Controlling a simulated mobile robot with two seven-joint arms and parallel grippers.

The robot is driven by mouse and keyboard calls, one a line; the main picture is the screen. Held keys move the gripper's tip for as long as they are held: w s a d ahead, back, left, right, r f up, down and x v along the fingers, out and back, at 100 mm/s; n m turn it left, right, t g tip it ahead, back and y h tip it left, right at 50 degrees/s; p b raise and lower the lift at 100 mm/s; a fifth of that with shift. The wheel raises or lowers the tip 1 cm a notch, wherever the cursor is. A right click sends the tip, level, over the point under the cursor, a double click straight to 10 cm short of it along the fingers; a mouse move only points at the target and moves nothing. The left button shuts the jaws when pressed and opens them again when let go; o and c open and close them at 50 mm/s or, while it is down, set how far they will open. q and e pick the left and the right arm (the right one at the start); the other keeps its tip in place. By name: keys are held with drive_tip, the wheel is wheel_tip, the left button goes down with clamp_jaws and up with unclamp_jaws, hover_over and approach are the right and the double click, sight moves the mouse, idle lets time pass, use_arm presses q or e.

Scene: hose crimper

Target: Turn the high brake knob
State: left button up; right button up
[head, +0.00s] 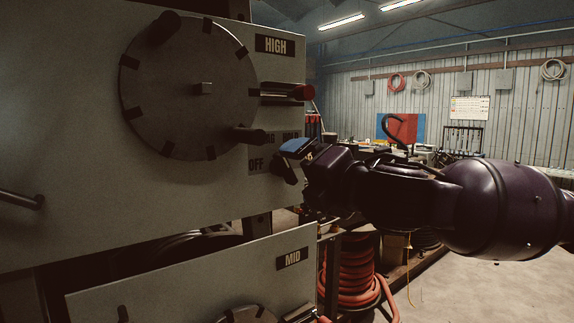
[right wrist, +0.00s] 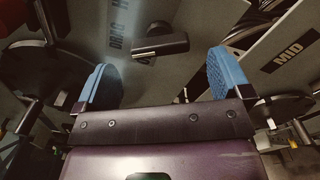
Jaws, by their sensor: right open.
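The high brake knob is a dark bar-shaped handle (right wrist: 160,45) on a short post, beside the DRAG lettering in the right wrist view. In the head view it is mostly or wholly hidden by my right gripper (head: 294,155), which is near the OFF, DRAG and HOLD labels on the HIGH panel (head: 60,110). In the right wrist view my right gripper (right wrist: 161,70) is open, its blue pads to either side of the knob and apart from it. Whether the knob lies at fingertip depth is hard to tell. My left gripper is not in view.
A large round disc (head: 180,100) with dark handles stands out left of my gripper. The MID panel (head: 190,282) is below. Orange hose coils (head: 352,270) hang lower right. Open floor (head: 480,288) is at right.

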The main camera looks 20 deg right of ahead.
sight(290, 170)
drive_tip(key=shift+p+x, duration=0.5)
drive_tip(key=shift+x, duration=1.85)
drive_tip(key=shift+c, duration=0.4)
drive_tip(key=c, duration=0.9)
drive_tip(key=shift+o, duration=0.2)
drive_tip(key=shift+m, duration=0.4)
drive_tip(key=m+b, duration=0.1)
drive_tip(key=m, duration=0.3)
drive_tip(key=shift+f+m, duration=0.1)
drive_tip(key=shift+m, duration=0.2)
drive_tip(key=m, duration=0.6)
drive_tip(key=shift+m, duration=0.4)
